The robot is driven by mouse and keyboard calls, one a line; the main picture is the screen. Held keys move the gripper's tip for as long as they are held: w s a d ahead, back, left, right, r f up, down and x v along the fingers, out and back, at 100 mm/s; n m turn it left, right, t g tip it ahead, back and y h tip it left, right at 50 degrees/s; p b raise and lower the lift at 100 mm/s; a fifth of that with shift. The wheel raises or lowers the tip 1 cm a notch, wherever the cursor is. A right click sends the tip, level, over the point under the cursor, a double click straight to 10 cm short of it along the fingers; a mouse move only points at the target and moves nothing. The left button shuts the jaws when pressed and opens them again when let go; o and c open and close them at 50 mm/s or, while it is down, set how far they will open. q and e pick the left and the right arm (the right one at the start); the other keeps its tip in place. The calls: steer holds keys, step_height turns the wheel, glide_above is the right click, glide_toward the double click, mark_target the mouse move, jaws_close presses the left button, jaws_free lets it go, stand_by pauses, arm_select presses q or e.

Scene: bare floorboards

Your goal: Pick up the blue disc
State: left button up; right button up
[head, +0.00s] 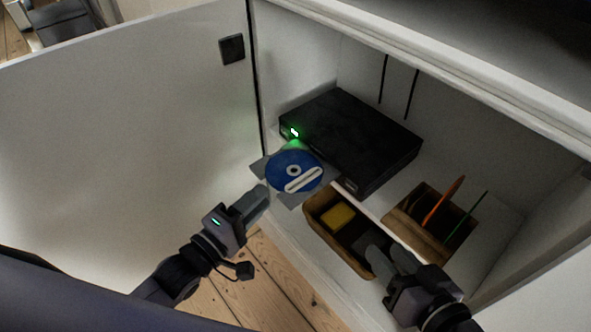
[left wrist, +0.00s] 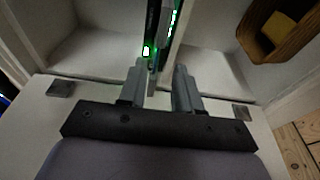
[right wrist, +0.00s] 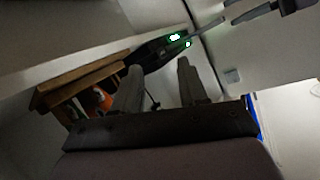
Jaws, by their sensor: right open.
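The blue disc (head: 295,171), with a white label strip, lies on a grey tray (head: 258,166) that sticks out of a black player (head: 352,138) on the cabinet shelf. My left gripper (head: 262,196) is at the tray's near left side, close to the disc's edge. In the left wrist view its fingers (left wrist: 161,80) stand apart, with thin edge-on shapes and the player's green light beyond; I cannot tell whether it touches the disc. My right gripper (head: 385,258) is open and empty over the front of a wooden bin; its parted fingers show in the right wrist view (right wrist: 158,75).
The wooden bin (head: 322,226) holds a yellow block (head: 338,216). A second wooden box (head: 405,217) behind it holds orange and green sticks. The white cabinet door (head: 120,120) stands open at left. Wooden floor (head: 270,270) shows below the cabinet.

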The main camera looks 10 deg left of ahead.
mark_target(275, 181)
arm_select(q)
steer(key=shift+r+b+x, duration=0.2)
steer(key=shift+b+x, duration=1)
steer(key=shift+x, duration=1.9)
steer(key=shift+a, duration=0.1)
jaws_close()
